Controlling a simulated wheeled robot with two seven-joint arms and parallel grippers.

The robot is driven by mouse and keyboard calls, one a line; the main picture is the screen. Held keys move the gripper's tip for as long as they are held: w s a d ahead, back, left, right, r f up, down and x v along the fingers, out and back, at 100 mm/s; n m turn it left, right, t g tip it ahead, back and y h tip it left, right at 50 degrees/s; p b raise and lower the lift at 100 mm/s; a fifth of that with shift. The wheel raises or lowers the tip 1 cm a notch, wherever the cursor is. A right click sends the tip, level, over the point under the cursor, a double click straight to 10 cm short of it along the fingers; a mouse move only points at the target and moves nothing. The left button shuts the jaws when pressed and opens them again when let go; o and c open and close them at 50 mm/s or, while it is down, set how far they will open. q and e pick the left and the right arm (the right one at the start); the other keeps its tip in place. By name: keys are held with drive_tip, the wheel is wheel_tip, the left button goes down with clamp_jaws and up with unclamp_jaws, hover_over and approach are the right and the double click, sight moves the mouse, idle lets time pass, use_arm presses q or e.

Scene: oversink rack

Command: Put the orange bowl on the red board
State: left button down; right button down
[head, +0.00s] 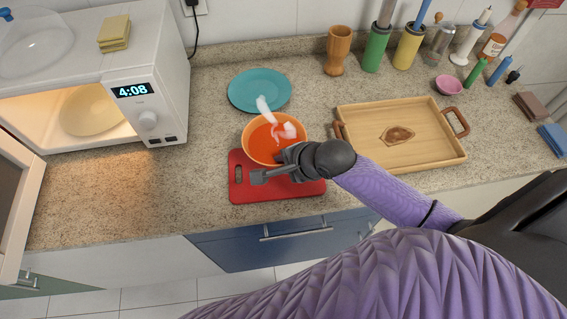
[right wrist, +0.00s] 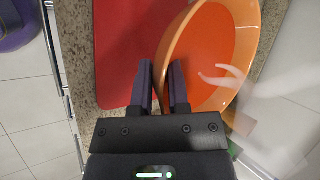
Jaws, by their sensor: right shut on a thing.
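The orange bowl (head: 254,152) has orange contents with pale wisps of steam above it. It is over the back part of the red board (head: 240,193), which lies flat near the counter's front edge. My right gripper (head: 284,157) is shut on the bowl's near right rim. In the right wrist view, the rim of the bowl (right wrist: 210,55) runs between the fingers of the gripper (right wrist: 163,80), with the red board (right wrist: 125,50) beside it. I cannot tell whether the bowl touches the board. My left gripper is not in view.
A teal plate (head: 259,88) lies behind the bowl. Bottles and utensil holders line the back. The counter left of the board is clear.

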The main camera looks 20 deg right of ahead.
wheel_tip(320, 180, down, 8)
drive_tip(key=b, duration=0.3)
drive_tip(key=shift+f, duration=0.1)
drive_tip(key=c, duration=0.6)
unclamp_jaws()
